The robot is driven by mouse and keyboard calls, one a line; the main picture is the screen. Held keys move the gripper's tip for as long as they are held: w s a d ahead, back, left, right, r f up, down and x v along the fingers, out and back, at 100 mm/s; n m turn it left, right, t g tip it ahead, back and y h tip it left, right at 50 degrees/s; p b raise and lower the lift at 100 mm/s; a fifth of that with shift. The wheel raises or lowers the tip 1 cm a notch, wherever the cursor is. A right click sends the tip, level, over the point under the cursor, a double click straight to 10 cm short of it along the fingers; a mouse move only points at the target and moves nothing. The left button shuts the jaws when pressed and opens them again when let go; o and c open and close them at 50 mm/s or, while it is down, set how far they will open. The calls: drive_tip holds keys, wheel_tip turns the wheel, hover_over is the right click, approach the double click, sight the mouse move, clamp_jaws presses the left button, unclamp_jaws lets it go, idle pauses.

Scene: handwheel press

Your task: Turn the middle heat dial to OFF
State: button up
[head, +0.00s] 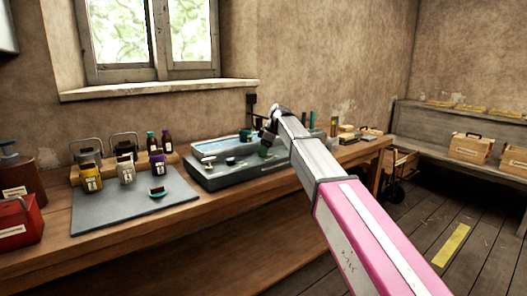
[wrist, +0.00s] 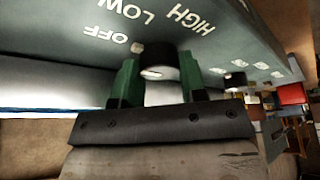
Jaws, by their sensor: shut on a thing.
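In the wrist view, the green fingers of my gripper (wrist: 160,82) are shut on a dark round heat dial (wrist: 158,62) with a pale end face, one finger on each side. The words OFF, LOW and HIGH (wrist: 192,18) are printed on the grey panel around it. A small pale mark shows beside the dial, near OFF; I cannot tell exactly where the dial points. A second dark dial (wrist: 235,80) sits farther right on the panel.
The wooden bench (head: 120,232) runs below the window. Small wooden items (head: 350,134) lie to the right.

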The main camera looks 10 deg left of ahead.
idle(0.4)
drive_tip(key=o, duration=0.9)
drive_tip(key=shift+r, duration=0.1)
drive_tip(key=v, duration=1)
drive_tip(key=shift+d+r, duration=0.15)
drive_tip(key=shift+r, duration=0.2)
